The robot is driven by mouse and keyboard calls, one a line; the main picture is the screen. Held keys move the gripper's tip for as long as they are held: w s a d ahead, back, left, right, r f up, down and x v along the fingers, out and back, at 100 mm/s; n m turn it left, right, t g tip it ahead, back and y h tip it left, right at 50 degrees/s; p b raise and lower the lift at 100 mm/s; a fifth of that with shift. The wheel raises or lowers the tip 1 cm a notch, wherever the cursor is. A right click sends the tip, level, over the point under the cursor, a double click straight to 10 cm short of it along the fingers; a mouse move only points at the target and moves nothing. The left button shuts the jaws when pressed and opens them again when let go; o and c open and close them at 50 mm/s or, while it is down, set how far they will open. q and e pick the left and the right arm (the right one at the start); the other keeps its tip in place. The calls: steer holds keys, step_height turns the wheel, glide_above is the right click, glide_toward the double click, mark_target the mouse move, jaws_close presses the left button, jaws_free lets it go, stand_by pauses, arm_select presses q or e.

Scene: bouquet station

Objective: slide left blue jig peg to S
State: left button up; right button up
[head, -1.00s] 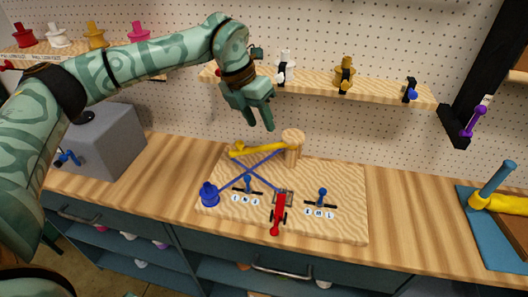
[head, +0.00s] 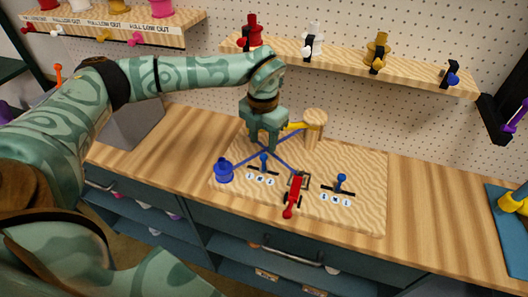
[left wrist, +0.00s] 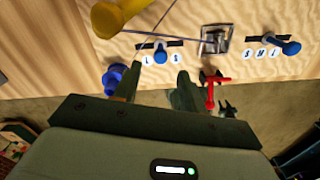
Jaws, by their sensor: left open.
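The left blue jig peg (head: 264,158) stands upright near the middle of its dark slot on the wooden jig board (head: 365,215). In the left wrist view the peg (left wrist: 161,53) hides the middle mark, with a white letter mark on either side. The letters are too small to read surely. My left gripper (head: 264,148) is open, pointing down just behind and above the peg. In the left wrist view its two fingertips (left wrist: 158,76) are apart with nothing between them. I cannot tell whether a finger touches the peg. My right gripper is not in view.
The right blue peg (head: 341,182) stands in its own slot. A red lever clamp (head: 292,198) sits between the slots. A blue spool (head: 224,171) is at the board's left, a wooden post (head: 314,126) and yellow arm (head: 296,126) behind. Blue cords cross the board.

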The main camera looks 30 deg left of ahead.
mark_target(263, 155)
arm_select(q)
step_height(263, 155, down, 5)
steer(key=shift+r, duration=0.15)
jaws_close()
steer(key=shift+w+d+r, duration=0.1)
steer(key=shift+w+d, duration=0.15)
steer(key=shift+d, duration=0.6)
steer(key=shift+w+d, duration=0.2)
steer(key=shift+d, duration=0.65)
steer(key=shift+c, duration=1.2)
jaws_free()
steer(key=shift+o, duration=1.2)
steer(key=shift+d, duration=0.1)
